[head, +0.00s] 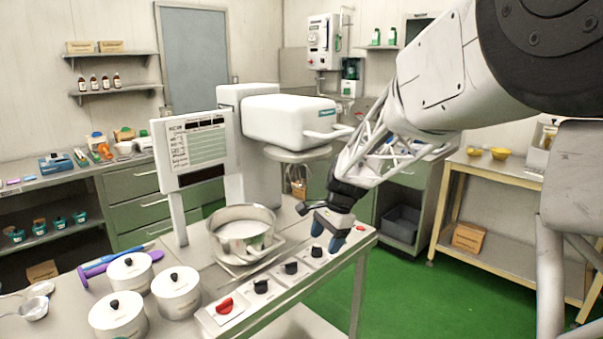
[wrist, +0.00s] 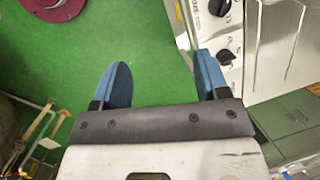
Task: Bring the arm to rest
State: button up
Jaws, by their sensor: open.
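My gripper (head: 328,232) hangs above the right end of the control panel in the head view, its blue fingers pointing down. In the wrist view my gripper (wrist: 162,80) is open, with its two blue fingers well apart and nothing between them. Green floor shows between and beyond the fingers. The control panel (wrist: 222,50) with black knobs is beside and behind the right finger.
A steel pot (head: 243,230) with white contents stands on the counter left of my gripper. White lidded canisters (head: 176,292) stand at the front left. The panel has a red knob (head: 225,305). A wooden-framed table (head: 490,172) stands at right. Green floor (head: 420,300) is open between.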

jog(key=s+d+r+n+t+h, duration=0.1)
jog(key=s+d+r+n, duration=0.2)
jog(key=s, duration=0.6)
jog(key=s+d+r+n+h, duration=0.1)
jog(key=s+d+r+n, duration=0.2)
jog(key=s, duration=0.6)
jog(key=s+d+n+t, duration=0.1)
jog(key=s+d+n, duration=0.1)
jog(key=s, duration=0.8)
jog(key=s+d+f+n+h, duration=0.1)
jog(key=s+d, duration=0.3)
jog(key=s, duration=0.6)
jog(key=shift+s+f+n+t, duration=0.3)
jog(key=shift+n+t, duration=0.1)
jog(key=shift+n, duration=0.5)
